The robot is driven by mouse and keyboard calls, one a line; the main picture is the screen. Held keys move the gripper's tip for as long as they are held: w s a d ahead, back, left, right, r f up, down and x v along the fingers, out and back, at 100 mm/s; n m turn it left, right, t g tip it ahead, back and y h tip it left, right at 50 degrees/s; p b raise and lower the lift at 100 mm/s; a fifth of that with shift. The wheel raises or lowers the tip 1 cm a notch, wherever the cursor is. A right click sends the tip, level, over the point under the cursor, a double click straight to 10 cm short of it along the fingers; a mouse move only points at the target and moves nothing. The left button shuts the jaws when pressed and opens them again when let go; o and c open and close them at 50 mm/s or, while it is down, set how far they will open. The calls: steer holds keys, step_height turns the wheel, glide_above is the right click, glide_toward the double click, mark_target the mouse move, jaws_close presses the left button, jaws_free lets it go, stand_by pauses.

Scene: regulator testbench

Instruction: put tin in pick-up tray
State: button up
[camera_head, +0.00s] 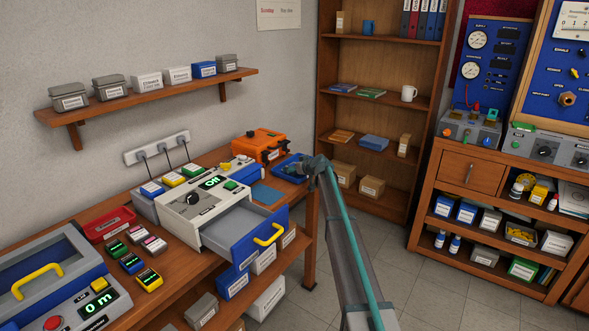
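My gripper (313,164) is small and dark in the camera_head view, at the far right end of the wooden bench. It is over or beside a small blue tray (280,171); I cannot tell whether they touch. Its fingers are too small and too hidden to read as open or shut. A red tray (94,230) lies farther left on the bench. Which of these is the pick-up tray is not readable. Several labelled lidded boxes, possibly tins, stand on the wall shelf, such as a grey one (69,98). No tin is clearly visible at my gripper.
An open drawer with a blue front (246,251) and yellow handle juts from the grey-white tester (190,207). An orange case (260,146) stands left of the blue tray. A tall bookcase (330,60) stands behind my arm. The tiled floor (410,280) at right is clear.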

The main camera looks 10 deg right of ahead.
steer(key=shift+r, duration=0.1)
steer(key=shift+r+p, duration=0.15)
steer(key=shift+p, duration=0.15)
steer(key=b+v, duration=0.1)
steer(key=v, duration=0.9)
steer(key=shift+s+b, duration=0.3)
steer(key=shift+b, duration=0.1)
steer(key=shift+s+d+r, duration=0.3)
steer(key=shift+s+d, duration=0.1)
steer(key=shift+s, duration=0.15)
